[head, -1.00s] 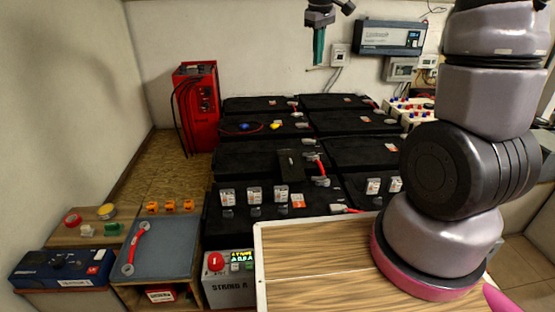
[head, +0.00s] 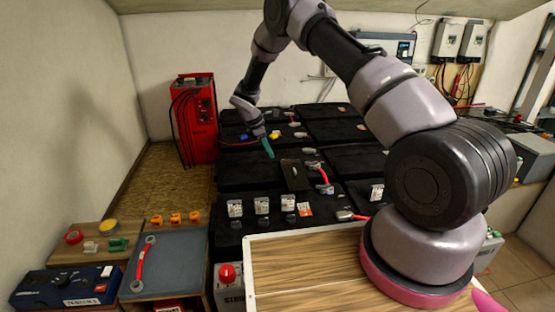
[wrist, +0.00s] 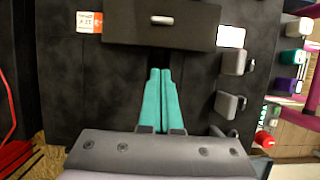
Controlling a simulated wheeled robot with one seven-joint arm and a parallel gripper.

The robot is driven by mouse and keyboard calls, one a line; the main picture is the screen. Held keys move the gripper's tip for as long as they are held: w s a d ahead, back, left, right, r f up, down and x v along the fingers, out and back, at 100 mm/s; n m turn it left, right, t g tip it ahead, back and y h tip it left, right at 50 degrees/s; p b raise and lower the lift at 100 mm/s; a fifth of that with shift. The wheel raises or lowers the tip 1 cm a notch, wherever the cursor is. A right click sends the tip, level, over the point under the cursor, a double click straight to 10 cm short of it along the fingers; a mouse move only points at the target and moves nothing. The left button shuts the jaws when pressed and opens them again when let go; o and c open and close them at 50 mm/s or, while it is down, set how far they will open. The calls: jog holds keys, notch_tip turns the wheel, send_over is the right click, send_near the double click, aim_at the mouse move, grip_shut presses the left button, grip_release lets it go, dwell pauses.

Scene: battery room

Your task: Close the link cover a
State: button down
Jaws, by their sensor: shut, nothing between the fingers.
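A dark flat cover (head: 296,175) with a small pale grip sits on the battery block, left of a red link; I take it to be link cover a. It looks raised in the head view. In the wrist view the cover (wrist: 190,20) fills the upper middle, its pale tab facing the camera. My gripper (head: 271,155) has teal fingers pressed together and empty, above the batteries just left of and behind the cover. In the wrist view the gripper (wrist: 160,72) points at the cover's near edge. I cannot tell whether they touch.
A red link (head: 322,172) with grey ends lies right of the cover. Several small clear-and-grey units (head: 261,206) stand in front. A red charger cabinet (head: 194,120) stands behind left. A wooden worktop (head: 300,265) and a grey mat (head: 165,265) lie nearer.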

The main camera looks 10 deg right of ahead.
aim_at(291, 174)
jog(key=x, duration=0.3)
jog(key=d+x, duration=0.1)
jog(key=x, duration=0.2)
jog(key=d+x, duration=0.1)
jog(key=x, duration=0.3)
jog(key=shift+r, duration=0.5)
jog(key=shift+d, duration=0.85)
jog(key=d, duration=1.1)
jog(key=shift+d, duration=0.2)
